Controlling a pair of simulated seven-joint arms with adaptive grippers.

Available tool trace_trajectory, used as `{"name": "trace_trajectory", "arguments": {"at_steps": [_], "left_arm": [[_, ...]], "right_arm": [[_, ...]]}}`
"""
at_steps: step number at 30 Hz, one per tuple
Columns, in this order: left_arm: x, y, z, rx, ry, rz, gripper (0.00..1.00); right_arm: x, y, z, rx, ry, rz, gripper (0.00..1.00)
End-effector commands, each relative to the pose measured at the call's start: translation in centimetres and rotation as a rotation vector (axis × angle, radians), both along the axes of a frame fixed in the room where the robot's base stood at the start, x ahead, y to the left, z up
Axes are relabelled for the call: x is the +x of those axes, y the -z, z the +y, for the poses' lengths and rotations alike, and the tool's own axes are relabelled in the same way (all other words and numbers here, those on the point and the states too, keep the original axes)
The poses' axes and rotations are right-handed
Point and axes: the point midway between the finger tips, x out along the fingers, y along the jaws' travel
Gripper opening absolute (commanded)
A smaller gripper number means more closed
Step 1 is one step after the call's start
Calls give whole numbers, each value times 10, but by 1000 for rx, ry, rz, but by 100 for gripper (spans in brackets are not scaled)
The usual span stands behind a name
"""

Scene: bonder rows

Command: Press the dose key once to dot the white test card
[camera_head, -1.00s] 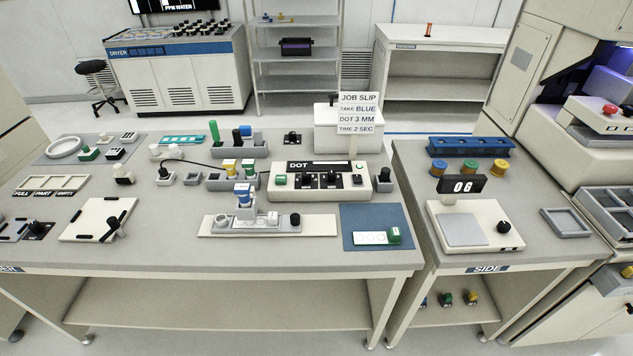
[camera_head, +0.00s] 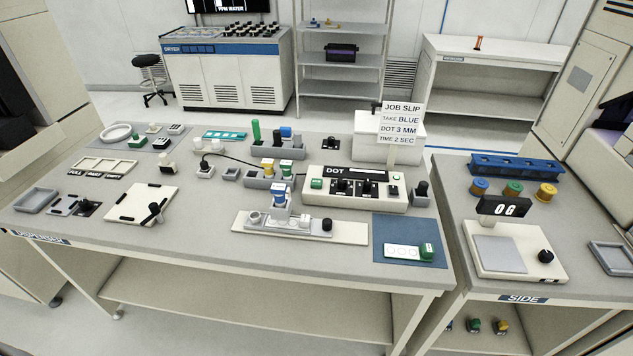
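The cream dosing unit marked DOT (camera_head: 355,188) stands near the middle of the bench, with black knobs on its front. A green key (camera_head: 317,184) sits at its left end, and I take it for the dose key. The white test card (camera_head: 402,252) lies on the blue mat (camera_head: 388,232) at the bench's front right. A green-topped block (camera_head: 427,251) stands at the card's right end. I cannot make out marks on the card clearly. A blue-topped syringe (camera_head: 280,194) stands upright in the grey fixture on a pale base plate (camera_head: 345,232). Neither gripper shows.
A scale (camera_head: 510,250) reading 0G sits on the side bench. Bare bench lies between plate and fixture.

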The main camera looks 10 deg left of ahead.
Motion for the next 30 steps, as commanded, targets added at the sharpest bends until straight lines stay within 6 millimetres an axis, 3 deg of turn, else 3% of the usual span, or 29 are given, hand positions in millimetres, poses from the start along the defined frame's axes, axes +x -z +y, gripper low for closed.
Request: {"name": "trace_trajectory", "arguments": {"at_steps": [8,20,30], "left_arm": [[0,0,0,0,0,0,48],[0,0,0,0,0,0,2],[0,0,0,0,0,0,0]], "right_arm": [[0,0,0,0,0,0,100],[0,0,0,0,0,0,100],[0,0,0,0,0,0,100]]}}
